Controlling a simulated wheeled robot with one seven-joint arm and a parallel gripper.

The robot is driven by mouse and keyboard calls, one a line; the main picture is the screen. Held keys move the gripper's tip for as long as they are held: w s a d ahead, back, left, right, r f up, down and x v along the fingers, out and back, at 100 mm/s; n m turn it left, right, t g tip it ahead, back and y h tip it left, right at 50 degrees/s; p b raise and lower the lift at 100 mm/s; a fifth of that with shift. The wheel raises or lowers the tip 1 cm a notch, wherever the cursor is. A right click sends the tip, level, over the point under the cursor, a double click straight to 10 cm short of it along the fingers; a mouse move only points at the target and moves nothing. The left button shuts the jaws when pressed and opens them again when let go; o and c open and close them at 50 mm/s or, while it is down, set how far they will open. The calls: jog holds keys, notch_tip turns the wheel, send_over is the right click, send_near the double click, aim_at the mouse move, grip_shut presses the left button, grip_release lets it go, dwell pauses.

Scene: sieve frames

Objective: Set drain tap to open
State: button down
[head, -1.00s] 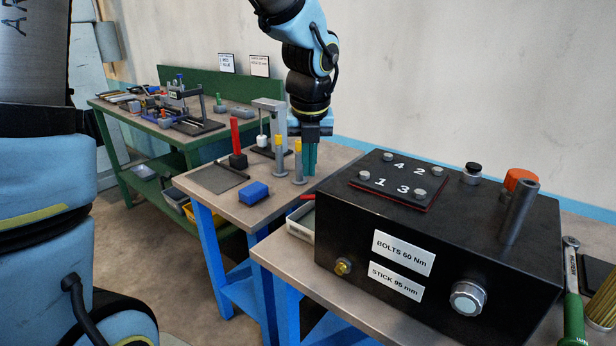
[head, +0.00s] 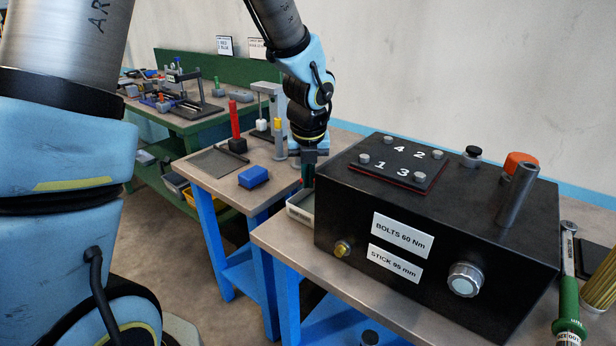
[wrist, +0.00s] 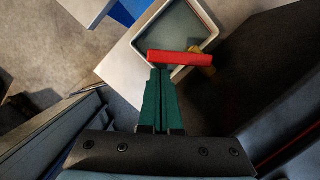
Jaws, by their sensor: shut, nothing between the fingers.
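The drain tap shows in the wrist view as a red lever (wrist: 180,57) with a brass body (wrist: 203,60) at its right end. The lever lies nearly crosswise in that view, above a pale tray. My gripper (wrist: 160,72) has its two green fingers pressed together and empty. The fingertips are right beside the lever's left half; I cannot tell whether they touch it. In the head view my gripper (head: 308,182) is low at the left end of the black box (head: 440,215), and the tap is mostly hidden behind it.
The pale tray (head: 293,212) sits on the table beside the box. A neighbouring table holds a blue block (head: 253,177) and a red post (head: 235,120). A green wrench (head: 569,300) lies right of the box. The box wall is close to my gripper.

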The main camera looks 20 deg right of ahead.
jog(key=w+m+p, duration=0.1)
jog(key=p, duration=0.1)
jog(key=w+m+p, duration=0.1)
jog(key=p, duration=0.1)
jog(key=shift+d+p, duration=0.25)
jog(key=shift+p, duration=0.1)
jog(key=shift+s, duration=0.1)
